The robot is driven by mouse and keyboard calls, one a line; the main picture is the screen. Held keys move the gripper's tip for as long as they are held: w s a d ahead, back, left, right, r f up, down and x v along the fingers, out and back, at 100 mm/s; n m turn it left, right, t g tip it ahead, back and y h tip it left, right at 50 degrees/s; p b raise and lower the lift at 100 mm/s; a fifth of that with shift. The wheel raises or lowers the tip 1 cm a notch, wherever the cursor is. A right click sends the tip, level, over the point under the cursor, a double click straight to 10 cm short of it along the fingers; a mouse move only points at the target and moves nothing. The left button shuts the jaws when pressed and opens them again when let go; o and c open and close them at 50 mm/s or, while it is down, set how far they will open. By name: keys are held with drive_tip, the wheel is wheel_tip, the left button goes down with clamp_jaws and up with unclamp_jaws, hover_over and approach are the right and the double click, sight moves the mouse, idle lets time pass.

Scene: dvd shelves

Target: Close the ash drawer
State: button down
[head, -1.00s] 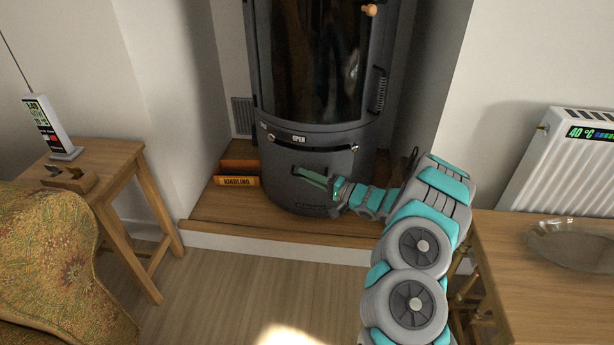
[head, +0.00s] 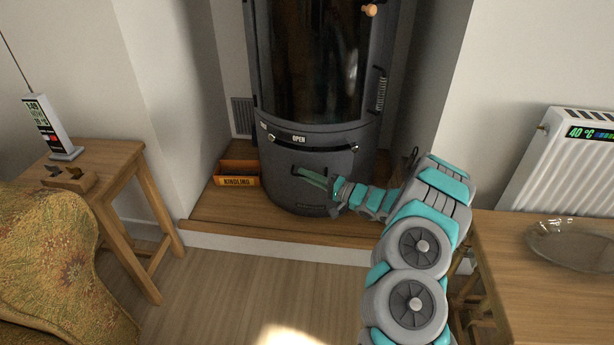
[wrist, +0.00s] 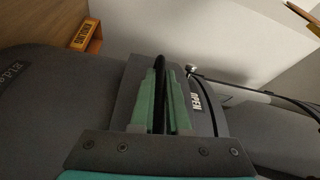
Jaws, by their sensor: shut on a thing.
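The dark grey, rounded stove stands on a raised wooden hearth in the head view. Its ash drawer front (head: 285,192) is low on the stove, below the lever marked OPEN. My gripper (head: 304,173) reaches in from the right, with its green fingers at the drawer's handle. In the wrist view, the fingers of my gripper (wrist: 164,78) are shut on a thin black handle bar (wrist: 160,112) between them. The drawer front looks close to flush with the stove body, but my fingers and arm hide part of it, so I cannot tell whether a small gap remains.
A kindling box (head: 239,175) sits on the hearth (head: 230,208) left of the stove. A small wooden table (head: 118,153) stands at the left, beside a patterned armchair (head: 55,260). A wooden table with a glass dish (head: 575,243) is at the right. The floor ahead is clear.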

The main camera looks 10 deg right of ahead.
sight(307, 168)
drive_tip(key=shift+w+d+p, duration=0.3)
drive_tip(key=shift+w+p, duration=0.15)
drive_tip(key=shift+w, duration=0.4)
drive_tip(key=shift+w+d+p, duration=0.25)
drive_tip(key=shift+w+p, duration=0.2)
drive_tip(key=shift+w, duration=0.35)
drive_tip(key=c, duration=0.9)
unclamp_jaws()
drive_tip(key=shift+v, duration=3.9)
drive_tip(key=shift+f, duration=0.1)
